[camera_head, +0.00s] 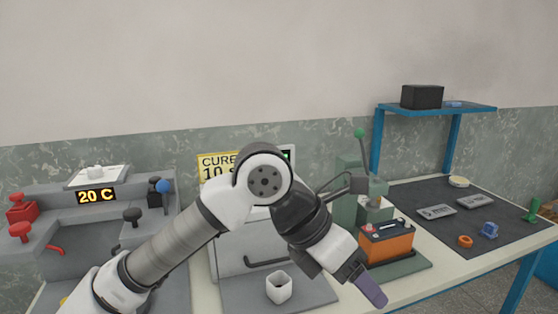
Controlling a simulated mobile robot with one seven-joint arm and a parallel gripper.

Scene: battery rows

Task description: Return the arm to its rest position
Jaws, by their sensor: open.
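My arm (175,251) rises from the lower left, bends at a white and dark elbow joint, and reaches down to the right. My gripper (369,287) is at the lower middle right, with a purple-grey finger pointing down and right. Only one finger shows clearly, and nothing is seen held in it. The battery stands on a green press base.
A white square cup (279,287) stands on a grey plate before the curing box. A grey station (50,215) with knobs and a "20 C" display is at left. A dark mat (430,190) with small parts lies at right, under a blue shelf (437,108).

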